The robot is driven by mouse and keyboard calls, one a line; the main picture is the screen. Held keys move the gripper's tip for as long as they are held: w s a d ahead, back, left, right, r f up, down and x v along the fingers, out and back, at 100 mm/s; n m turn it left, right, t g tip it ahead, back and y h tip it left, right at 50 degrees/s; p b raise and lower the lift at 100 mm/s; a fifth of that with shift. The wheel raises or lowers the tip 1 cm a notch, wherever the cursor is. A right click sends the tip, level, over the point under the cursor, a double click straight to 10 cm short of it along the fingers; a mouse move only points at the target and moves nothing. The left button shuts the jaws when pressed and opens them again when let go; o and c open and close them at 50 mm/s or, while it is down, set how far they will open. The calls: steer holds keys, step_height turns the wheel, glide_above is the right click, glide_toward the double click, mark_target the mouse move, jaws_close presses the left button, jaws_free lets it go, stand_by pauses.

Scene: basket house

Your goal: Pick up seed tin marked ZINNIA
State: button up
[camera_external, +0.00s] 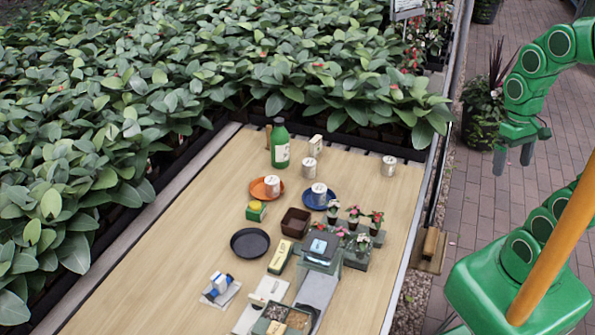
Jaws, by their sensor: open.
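Several small white tins stand on the wooden table (180,235). One tin (272,184) is on an orange plate (257,189) and another tin (319,191) is on a blue plate (306,199). A third tin (309,168) stands behind the plates, and one more tin (389,167) stands alone near the back right edge. Their lettering is too small to read, so I cannot tell which is marked ZINNIA. My gripper (513,163) is open and empty, pointing down beyond the table's right edge, apart from all the tins.
A green bottle (280,148) stands at the back. A brown bowl (295,222), a dark pan (250,242), small potted flowers (354,215) and a grey device (320,250) crowd the middle. Dense leafy plants (200,60) border the back and left. The table's left side is clear.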

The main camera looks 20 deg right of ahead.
steer(key=c, duration=0.4)
steer(key=shift+o, duration=0.2)
